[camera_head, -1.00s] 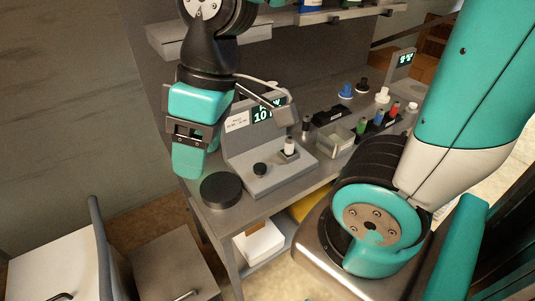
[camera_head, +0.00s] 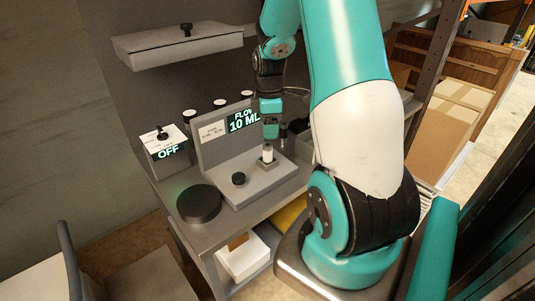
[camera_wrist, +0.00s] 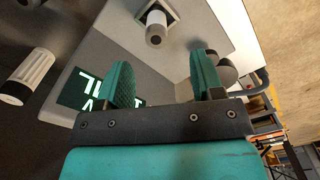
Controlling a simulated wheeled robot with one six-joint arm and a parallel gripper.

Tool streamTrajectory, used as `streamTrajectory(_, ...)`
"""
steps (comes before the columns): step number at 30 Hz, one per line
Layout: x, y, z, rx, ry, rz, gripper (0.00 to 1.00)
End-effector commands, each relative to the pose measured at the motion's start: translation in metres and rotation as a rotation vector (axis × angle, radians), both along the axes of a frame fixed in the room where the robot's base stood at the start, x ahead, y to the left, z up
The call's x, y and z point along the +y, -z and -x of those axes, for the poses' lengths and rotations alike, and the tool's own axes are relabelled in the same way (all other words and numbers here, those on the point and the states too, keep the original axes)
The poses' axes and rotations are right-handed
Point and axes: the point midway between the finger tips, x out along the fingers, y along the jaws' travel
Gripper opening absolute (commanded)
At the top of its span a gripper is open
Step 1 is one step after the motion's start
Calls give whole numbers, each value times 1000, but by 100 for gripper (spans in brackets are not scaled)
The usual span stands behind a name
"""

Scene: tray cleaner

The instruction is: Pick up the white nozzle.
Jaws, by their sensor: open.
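The white nozzle (camera_head: 267,155) stands upright in a small square holder on the grey dispensing station (camera_head: 250,184). In the wrist view the nozzle (camera_wrist: 157,18) shows near the top edge, white with a dark round end, inside its square holder. My gripper (camera_head: 270,138) is above the nozzle in the head view. In the wrist view my gripper (camera_wrist: 163,72) has its two teal fingers spread apart with nothing between them. The nozzle lies beyond the fingertips, roughly in line with the gap. The head view does not show clearly how far apart they are.
The station's upright panel with a "10 ML" display (camera_head: 243,121) stands close behind the gripper. A black knob (camera_head: 238,179) and a black round disc (camera_head: 199,204) are to the left. A box reading "OFF" (camera_head: 165,150) stands further left. A shelf (camera_head: 180,45) hangs above.

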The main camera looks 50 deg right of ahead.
Motion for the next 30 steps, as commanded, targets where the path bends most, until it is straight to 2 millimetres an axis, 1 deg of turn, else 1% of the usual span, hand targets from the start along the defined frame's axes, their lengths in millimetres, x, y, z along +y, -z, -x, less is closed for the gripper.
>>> streamTrajectory(1,1,10,0,5,0,-4,61)
streamTrajectory(4,1,27,0,3,0,-3,61)
streamTrajectory(6,1,35,0,1,0,-1,61)
streamTrajectory(13,0,50,-2,2,0,-2,61)
streamTrajectory(21,-2,87,-5,2,0,-2,61)
streamTrajectory(25,-2,94,-6,1,0,-1,61)
streamTrajectory(30,-3,95,-6,-1,0,0,61)
